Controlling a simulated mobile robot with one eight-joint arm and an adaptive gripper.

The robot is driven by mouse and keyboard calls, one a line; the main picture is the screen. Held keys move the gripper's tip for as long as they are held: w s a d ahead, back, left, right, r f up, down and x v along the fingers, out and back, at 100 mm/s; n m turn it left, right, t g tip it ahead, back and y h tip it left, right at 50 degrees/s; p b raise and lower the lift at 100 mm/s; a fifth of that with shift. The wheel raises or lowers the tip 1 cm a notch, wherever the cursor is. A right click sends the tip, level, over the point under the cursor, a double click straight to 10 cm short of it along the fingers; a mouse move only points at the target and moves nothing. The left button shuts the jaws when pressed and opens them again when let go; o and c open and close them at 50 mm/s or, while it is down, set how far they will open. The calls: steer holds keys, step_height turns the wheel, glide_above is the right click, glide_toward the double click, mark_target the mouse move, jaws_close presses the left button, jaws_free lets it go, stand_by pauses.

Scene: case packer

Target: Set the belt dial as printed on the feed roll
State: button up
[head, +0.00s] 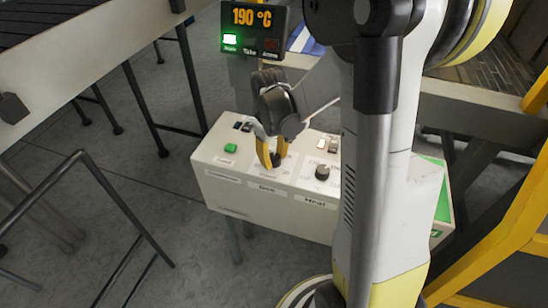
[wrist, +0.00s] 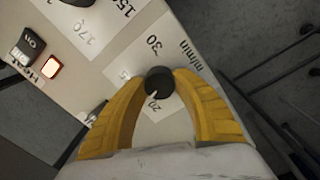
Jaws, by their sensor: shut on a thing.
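The belt dial (wrist: 160,80) is a small round dark knob with a pale pointer mark, on a white plate marked m/min. In the wrist view its pointer faces down-left, near the printed 20; a 30 is above the knob. My gripper (wrist: 161,88) has its yellow fingers shut on the knob, one on each side. In the head view my gripper (head: 270,159) reaches down to the middle panel of the white control box (head: 245,196), hiding most of the dial. I cannot make out a feed roll or its print.
A green button (head: 231,148) is on the box's left. A display (head: 254,17) reads 190 °C above a green lamp. My arm covers the box's right part.

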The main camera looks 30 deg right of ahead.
mark_target(271, 157)
steer(key=m, duration=0.5)
steer(key=shift+m, duration=0.3)
steer(key=m, duration=0.4)
steer(key=shift+m+g, duration=0.3)
steer(key=o, duration=1.2)
steer(key=shift+w, duration=0.1)
steer(key=r, duration=1.2)
steer(key=shift+w+a, duration=0.2)
steer(key=shift+a, duration=0.05)
